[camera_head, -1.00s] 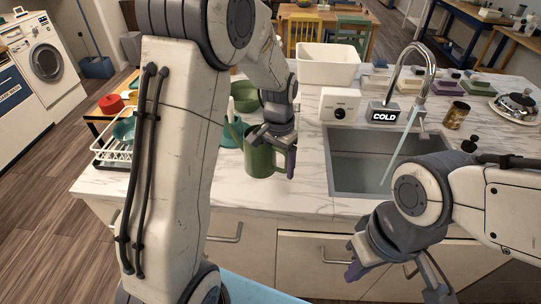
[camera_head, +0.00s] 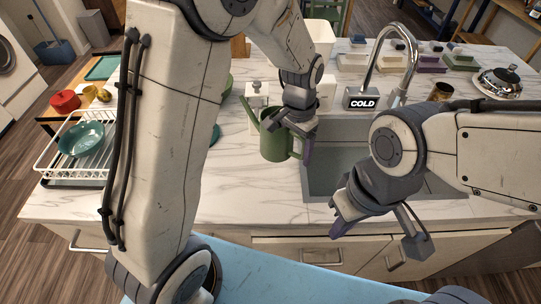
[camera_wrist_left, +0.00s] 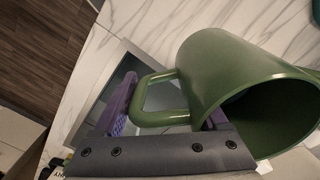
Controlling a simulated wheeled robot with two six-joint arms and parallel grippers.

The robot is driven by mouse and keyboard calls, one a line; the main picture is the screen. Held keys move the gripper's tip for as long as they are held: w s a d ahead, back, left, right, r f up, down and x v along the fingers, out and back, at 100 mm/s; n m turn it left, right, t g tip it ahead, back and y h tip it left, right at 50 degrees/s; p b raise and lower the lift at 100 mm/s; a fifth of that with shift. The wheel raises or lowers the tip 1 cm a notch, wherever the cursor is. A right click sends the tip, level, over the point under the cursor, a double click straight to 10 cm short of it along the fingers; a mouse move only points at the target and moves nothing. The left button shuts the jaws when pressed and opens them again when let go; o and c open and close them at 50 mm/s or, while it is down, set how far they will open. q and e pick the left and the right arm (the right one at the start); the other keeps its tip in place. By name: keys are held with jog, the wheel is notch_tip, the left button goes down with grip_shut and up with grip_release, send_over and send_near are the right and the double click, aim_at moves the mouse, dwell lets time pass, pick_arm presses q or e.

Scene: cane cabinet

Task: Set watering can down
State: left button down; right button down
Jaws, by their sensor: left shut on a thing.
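The green watering can (camera_head: 273,146) is upright in the head view, at the left edge of the sink. My left gripper (camera_head: 303,140) is shut on its handle side from above. In the left wrist view the can (camera_wrist_left: 215,70) shows its open mouth, and its handle lies between the purple fingers of my left gripper (camera_wrist_left: 165,112). I cannot tell whether the can's base touches the counter. My right gripper (camera_head: 378,232) is open and empty in front of the sink.
The sink (camera_head: 318,178) with its tap (camera_head: 385,65) and COLD sign (camera_head: 362,103) is right of the can. A white dish rack (camera_head: 62,160) with a teal bowl (camera_head: 82,139) stands left. The marble counter (camera_head: 245,195) is clear in front of the can.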

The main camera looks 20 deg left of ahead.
aim_at(273, 151)
pick_arm(q)
jog(key=a+f, duration=0.1)
jog(key=a, duration=0.1)
jog(key=a+f+p, duration=0.1)
jog(key=a, duration=0.1)
jog(key=w+a+f, duration=0.1)
jog(key=a, duration=0.1)
jog(key=shift+a+f, duration=0.15)
jog(key=shift+f, duration=0.2)
notch_tip(273, 151, down, 4)
jog(key=shift+r+p, duration=0.1)
jog(key=shift+p, duration=0.8)
jog(key=shift+f, duration=0.2)
jog(key=shift+f, duration=0.15)
grip_release()
